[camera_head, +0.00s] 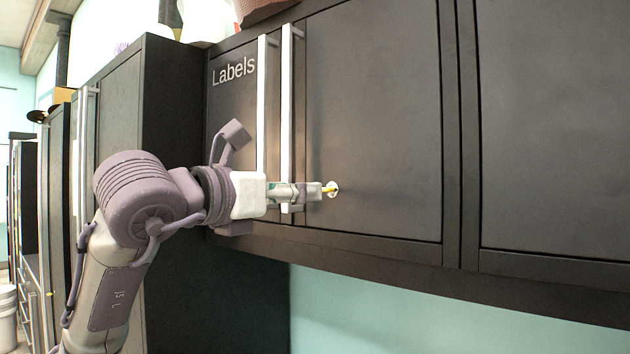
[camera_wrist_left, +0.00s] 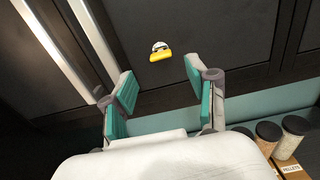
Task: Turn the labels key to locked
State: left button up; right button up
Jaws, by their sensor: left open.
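The labels key (camera_head: 329,190) is a small yellow key in a round white lock on the dark cabinet door, right of two long white handles. The word "Labels" (camera_head: 234,71) is on the door to the left. In the left wrist view the yellow key (camera_wrist_left: 162,57) lies flat across its white lock, beyond my fingertips. My left gripper (camera_head: 316,191) is close to the key in the head view. In the wrist view my left gripper (camera_wrist_left: 160,88) is open with teal finger pads, and nothing is between them. My right gripper is not in view.
White vertical door handles (camera_head: 286,110) stand close to my left gripper. Jars (camera_wrist_left: 288,137) and a box marked "PELLETS" (camera_wrist_left: 291,170) show at the lower right of the wrist view. The door surface right of the key is clear.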

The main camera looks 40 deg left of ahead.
pick_arm(q)
jog(key=w+p, duration=0.1)
jog(key=w, duration=0.4)
jog(key=shift+w+d+p, duration=0.2)
jog(key=shift+p, duration=0.15)
grip_shut()
